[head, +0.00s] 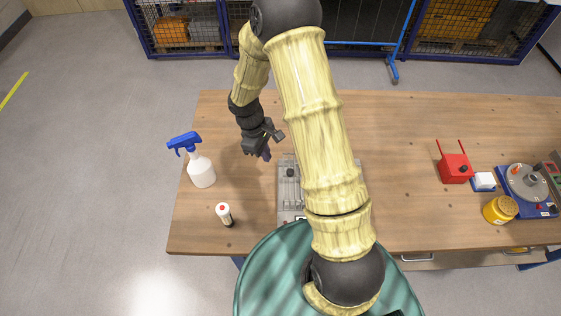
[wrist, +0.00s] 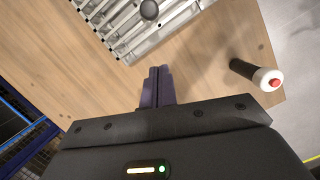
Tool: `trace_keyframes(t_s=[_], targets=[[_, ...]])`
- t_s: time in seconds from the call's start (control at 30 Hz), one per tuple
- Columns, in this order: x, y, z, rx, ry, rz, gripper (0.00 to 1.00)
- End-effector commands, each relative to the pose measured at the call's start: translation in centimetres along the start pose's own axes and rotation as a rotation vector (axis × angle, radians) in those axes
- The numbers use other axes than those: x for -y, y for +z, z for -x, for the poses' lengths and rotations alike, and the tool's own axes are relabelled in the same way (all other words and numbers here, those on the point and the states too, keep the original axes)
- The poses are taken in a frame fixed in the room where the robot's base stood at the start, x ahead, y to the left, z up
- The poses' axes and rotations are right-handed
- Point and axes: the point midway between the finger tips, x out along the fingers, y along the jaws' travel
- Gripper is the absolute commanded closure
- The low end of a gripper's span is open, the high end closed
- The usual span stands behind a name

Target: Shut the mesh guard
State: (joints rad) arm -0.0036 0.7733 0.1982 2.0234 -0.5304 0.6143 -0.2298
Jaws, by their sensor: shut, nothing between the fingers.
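A grey barred panel with a dark round knob, which looks like the mesh guard (head: 289,190), is on the wooden table near the middle. My arm covers its right part in the head view. The wrist view shows its bars (wrist: 118,22) and knob (wrist: 149,10) at the top, cut off by the picture edge. I cannot tell how far the guard is open. My gripper (head: 264,155) is shut and empty, left of the guard's far left corner. In the wrist view its fingertips (wrist: 159,71) are together, apart from the guard, with bare tabletop between.
A red box (head: 455,168), a yellow jar (head: 500,209) and a blue-based round device (head: 527,183) are at the right.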

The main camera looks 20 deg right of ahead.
Motion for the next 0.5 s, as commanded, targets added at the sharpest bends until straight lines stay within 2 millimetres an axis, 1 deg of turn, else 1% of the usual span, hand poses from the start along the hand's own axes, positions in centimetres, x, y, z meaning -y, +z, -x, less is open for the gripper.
trace_keyframes(t_s=[0.2,0.23,0.3,0.4,0.5], targets=[[0.1,0.1,-3.2,0.004,-0.004,0.001,1.00],[0.1,0.5,-3.3,0.004,-0.003,0.001,1.00],[0.1,1.9,-3.3,0.004,-0.003,-0.001,1.00],[0.1,3.0,-3.7,0.003,-0.002,-0.001,1.00],[0.1,3.7,-4.0,0.000,-0.002,0.000,1.00]])
